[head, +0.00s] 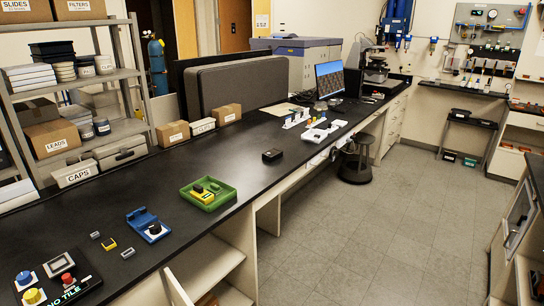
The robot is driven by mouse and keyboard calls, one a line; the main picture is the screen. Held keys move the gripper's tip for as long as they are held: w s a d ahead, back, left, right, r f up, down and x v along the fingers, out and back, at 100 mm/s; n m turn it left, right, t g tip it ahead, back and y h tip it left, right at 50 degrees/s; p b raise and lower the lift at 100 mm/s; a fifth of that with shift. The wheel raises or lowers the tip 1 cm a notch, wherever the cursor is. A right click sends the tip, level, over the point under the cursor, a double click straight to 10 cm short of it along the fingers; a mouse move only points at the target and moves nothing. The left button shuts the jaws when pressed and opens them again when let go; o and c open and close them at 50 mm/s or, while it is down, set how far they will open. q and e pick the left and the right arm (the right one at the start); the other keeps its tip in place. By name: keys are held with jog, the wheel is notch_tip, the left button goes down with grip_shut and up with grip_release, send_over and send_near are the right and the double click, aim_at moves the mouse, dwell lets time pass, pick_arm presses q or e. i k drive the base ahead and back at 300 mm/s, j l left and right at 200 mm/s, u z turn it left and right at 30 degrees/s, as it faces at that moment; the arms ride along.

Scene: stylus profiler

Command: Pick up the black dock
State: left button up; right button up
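A small black block-like item (272,155) with a lighter patch on top sits alone on the black bench top (235,150), near its front edge. It looks like the black dock, but it is too small to be sure. Neither of my grippers shows in the head view, and nothing is seen holding the black item.
A green tray (228,193) with a yellow device, a blue fixture (140,216) and a control panel (58,281) stand to the left along the bench. White holders (318,132) and a monitor (330,78) are farther back. A stool (356,165) stands by the bench; the floor (370,225) is clear.

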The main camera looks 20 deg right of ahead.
aim_at(277, 154)
jog(key=z, duration=1.65)
jog(key=i+l, duration=0.15)
jog(key=i, duration=0.3)
jog(key=i+l, duration=0.1)
jog(key=i, duration=0.4)
jog(key=i+l, duration=0.15)
jog(key=i, duration=0.3)
jog(key=i+l, duration=0.1)
jog(key=i, duration=0.35)
jog(key=i+u, duration=0.2)
jog(key=i, duration=0.3)
jog(key=i+u, duration=0.2)
jog(key=i, duration=0.3)
jog(key=i+l+u, duration=0.2)
jog(key=i, duration=0.3)
jog(key=i+l+u, duration=0.2)
jog(key=i, duration=0.3)
jog(key=i+l+u, duration=0.2)
jog(key=i, duration=0.25)
